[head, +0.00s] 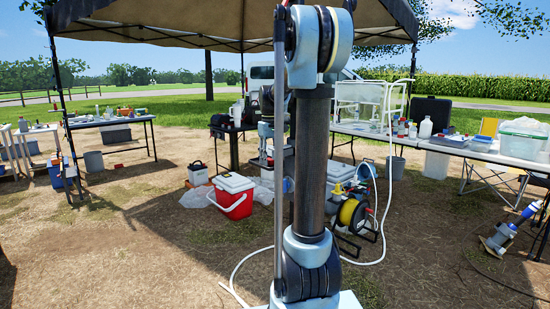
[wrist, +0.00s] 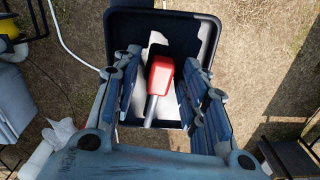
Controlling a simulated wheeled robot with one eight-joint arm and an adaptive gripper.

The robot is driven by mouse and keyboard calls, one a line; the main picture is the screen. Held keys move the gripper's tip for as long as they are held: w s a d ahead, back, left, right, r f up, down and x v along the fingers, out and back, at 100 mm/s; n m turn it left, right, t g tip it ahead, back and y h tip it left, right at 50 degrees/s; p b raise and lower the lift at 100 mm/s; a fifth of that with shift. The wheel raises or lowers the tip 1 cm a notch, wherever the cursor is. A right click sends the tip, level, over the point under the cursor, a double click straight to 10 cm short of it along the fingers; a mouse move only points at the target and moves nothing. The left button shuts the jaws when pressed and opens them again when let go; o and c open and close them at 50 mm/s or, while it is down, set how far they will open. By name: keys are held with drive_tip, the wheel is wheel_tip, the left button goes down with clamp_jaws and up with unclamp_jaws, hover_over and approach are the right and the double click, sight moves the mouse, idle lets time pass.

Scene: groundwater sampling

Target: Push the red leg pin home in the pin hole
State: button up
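In the wrist view my gripper (wrist: 162,82) is open, its two blue-grey fingers apart. Between them, and seemingly beyond them, is a red block-like piece with a grey shaft (wrist: 161,76). It lies over something pale inside a dark blue open container (wrist: 199,23). I see no clear contact between the fingers and the red piece. I cannot tell whether this is the leg pin. No pin hole can be made out in either view. In the head view my own arm fills the middle, and my gripper cannot be made out.
The head view shows a red cooler (head: 232,195), a hose reel (head: 352,213) and a white hose (head: 384,225) on the ground. A canopy leg (head: 58,88) stands at left. Tables with gear stand left and right. Bare ground lies open at front left.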

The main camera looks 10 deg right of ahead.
clamp_jaws()
drive_tip(key=shift+r, duration=0.1)
drive_tip(key=shift+r, duration=3.45)
